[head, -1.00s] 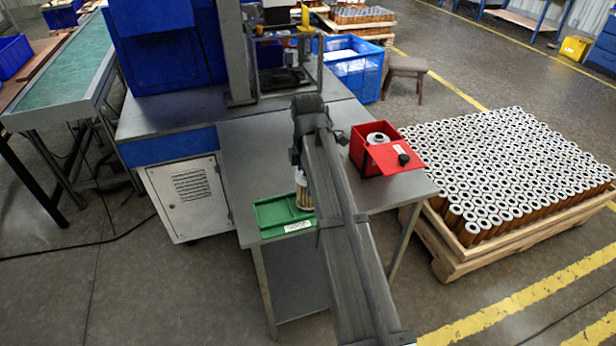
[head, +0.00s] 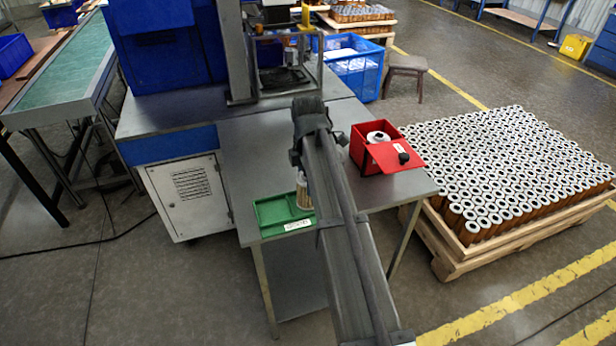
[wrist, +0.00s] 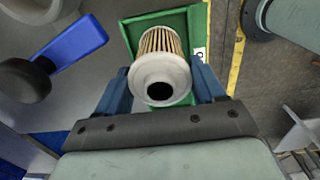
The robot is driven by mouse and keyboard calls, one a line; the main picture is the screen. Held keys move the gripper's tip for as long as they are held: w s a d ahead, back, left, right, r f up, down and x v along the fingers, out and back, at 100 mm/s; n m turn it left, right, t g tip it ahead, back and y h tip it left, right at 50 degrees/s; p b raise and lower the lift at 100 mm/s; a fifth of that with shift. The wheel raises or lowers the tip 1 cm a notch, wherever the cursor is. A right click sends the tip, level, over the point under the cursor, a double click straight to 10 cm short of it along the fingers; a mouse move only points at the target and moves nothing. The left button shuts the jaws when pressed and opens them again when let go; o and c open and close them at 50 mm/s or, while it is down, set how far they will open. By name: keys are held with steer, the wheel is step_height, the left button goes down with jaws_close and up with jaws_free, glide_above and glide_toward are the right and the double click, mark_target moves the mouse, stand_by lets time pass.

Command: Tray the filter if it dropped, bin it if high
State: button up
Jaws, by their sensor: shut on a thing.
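In the wrist view my gripper (wrist: 161,82) is shut on a filter cartridge (wrist: 160,62), with one blue finger on each side. The filter has a pale end cap with a dark hole facing the camera and tan pleats. The green tray (wrist: 193,95) shows behind it. In the head view the filter (head: 303,192) is beside my arm, at the green tray (head: 270,212) on the table's front edge. My arm hides part of both and the fingers. I cannot tell whether the filter touches the tray. A red bin (head: 357,152) stands to the right, with a pale-topped filter inside.
The red bin's lid part (head: 396,155) carries a black knob. A blue bar (wrist: 75,42) and dark round knob (wrist: 25,80) lie left in the wrist view. A pallet of filters (head: 435,255) stands right of the table. Bare tabletop (head: 245,155) lies behind the tray.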

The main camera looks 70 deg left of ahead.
steer(key=shift+f, duration=0.1)
stand_by(0.3)
steer(key=o, duration=1.3)
steer(key=shift+c, duration=0.2)
steer(key=shift+o, duration=0.2)
steer(key=shift+r, duration=0.2)
steer(key=shift+r, duration=0.75)
steer(key=shift+r, duration=0.1)
steer(key=shift+r, duration=3.2)
